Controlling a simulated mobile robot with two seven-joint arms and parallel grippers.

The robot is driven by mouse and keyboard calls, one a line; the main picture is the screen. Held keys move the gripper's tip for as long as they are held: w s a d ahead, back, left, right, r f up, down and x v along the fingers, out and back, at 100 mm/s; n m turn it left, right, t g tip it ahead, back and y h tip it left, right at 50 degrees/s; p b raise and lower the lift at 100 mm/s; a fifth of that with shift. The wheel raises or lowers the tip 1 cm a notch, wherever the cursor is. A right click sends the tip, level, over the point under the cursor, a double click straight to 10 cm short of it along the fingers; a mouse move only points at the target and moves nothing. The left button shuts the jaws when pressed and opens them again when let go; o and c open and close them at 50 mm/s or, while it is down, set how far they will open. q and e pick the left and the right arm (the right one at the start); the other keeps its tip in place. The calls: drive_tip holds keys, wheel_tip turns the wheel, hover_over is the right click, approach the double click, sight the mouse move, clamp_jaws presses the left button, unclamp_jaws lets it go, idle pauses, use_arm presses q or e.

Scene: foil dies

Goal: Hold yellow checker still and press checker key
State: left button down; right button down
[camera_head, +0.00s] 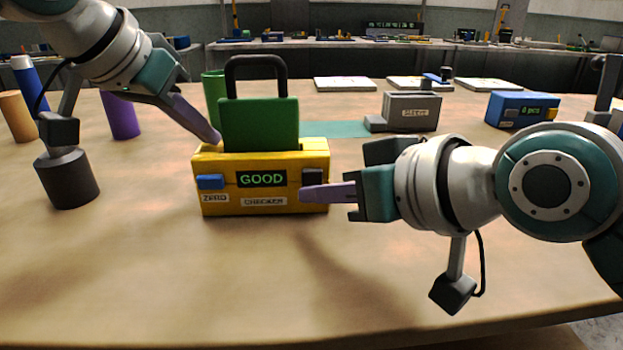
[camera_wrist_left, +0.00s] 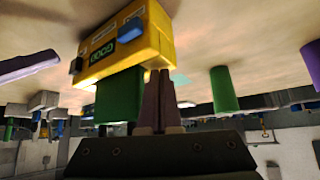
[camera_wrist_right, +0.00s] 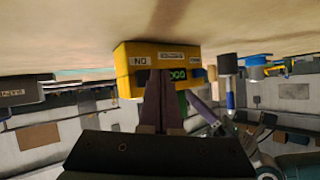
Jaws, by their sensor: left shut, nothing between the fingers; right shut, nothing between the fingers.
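The yellow checker (camera_head: 222,207) stands on the table, its display (camera_head: 262,179) reading GOOD. A blue key (camera_head: 210,182) is at its front left and a dark key (camera_head: 312,178) at its front right. A green block with a black handle (camera_head: 260,125) stands upright in its top. My left gripper (camera_head: 214,137) is shut and empty, its tips at the checker's top left edge beside the green block. My right gripper (camera_head: 304,193) is shut and empty, its tips at the front right, by the dark key. Whether they touch is unclear. The left wrist view shows the checker (camera_wrist_left: 152,45) upside down; so does the right wrist view (camera_wrist_right: 128,75).
A green cylinder (camera_head: 212,88) stands behind the checker. A grey device (camera_head: 412,110) and a blue device (camera_head: 520,108) stand at the back right. Purple (camera_head: 122,118) and orange (camera_head: 17,115) cylinders stand at the left. The table front is clear.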

use_arm(q)
drive_tip(key=shift+s+a+f, duration=0.15)
drive_tip(key=shift+f, duration=0.2)
use_arm(e)
drive_tip(key=shift+w, duration=0.1)
drive_tip(key=shift+w, duration=0.3)
drive_tip(key=shift+w, duration=0.5)
idle(0.6)
drive_tip(key=shift+s, duration=1)
drive_tip(key=shift+s+f, duration=0.1)
drive_tip(key=shift+s, duration=2.9)
